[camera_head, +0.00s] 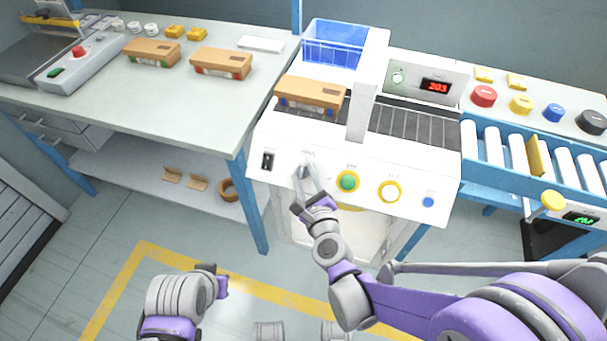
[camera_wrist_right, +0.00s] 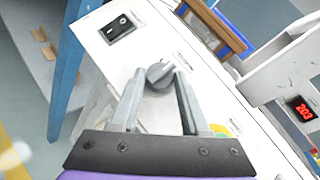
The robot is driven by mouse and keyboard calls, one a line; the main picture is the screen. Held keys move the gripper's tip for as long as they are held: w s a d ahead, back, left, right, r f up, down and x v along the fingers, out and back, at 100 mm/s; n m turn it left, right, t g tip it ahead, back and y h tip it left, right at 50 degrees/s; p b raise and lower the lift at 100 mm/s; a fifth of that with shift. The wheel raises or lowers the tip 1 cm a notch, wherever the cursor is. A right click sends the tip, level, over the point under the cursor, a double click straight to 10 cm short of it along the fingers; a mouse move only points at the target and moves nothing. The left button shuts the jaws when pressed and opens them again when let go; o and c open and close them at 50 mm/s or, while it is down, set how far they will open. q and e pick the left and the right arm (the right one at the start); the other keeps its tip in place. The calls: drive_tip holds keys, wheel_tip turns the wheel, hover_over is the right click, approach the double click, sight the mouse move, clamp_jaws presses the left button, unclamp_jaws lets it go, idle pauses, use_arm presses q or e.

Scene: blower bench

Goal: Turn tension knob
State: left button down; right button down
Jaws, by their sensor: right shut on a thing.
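The tension knob (camera_wrist_right: 160,74) is a small grey dial on the white front panel of the machine (camera_head: 425,174), between the black rocker switch (camera_head: 268,160) and the green button (camera_head: 348,181). In the head view the knob (camera_head: 304,170) is partly covered by my right gripper (camera_head: 307,177), which reaches up to it. In the right wrist view my right gripper (camera_wrist_right: 166,80) has its two fingers on either side of the knob, shut on it. My left gripper (camera_head: 218,284) hangs low over the floor, away from the machine; its fingers do not show clearly.
A yellow-ringed button (camera_head: 389,191) and a blue button (camera_head: 428,202) lie farther right on the panel. A brown box (camera_head: 309,94) sits on the machine near the white upright (camera_head: 367,90). A workbench (camera_head: 170,110) stands left, a roller conveyor (camera_head: 520,150) right.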

drive_tip(key=n+p, duration=0.1)
drive_tip(key=n+g+y+p, duration=0.1)
drive_tip(key=n+g+y, duration=0.1)
drive_tip(key=n, duration=0.1)
drive_tip(key=shift+w+d+r+p, duration=0.15)
drive_tip(key=shift+d+r+p, duration=0.15)
drive_tip(key=shift+r+p, duration=0.1)
drive_tip(key=n+g+y+p, duration=0.1)
drive_tip(key=n+g+p, duration=0.1)
drive_tip(key=n+g, duration=0.2)
drive_tip(key=shift+w+n, duration=0.15)
drive_tip(key=shift+n, duration=0.35)
drive_tip(key=shift+c, duration=1.9)
unclamp_jaws()
drive_tip(key=p+v, duration=0.2)
drive_tip(key=v, duration=0.8)
drive_tip(key=shift+d+r, duration=0.2)
drive_tip(key=shift+d, duration=0.1)
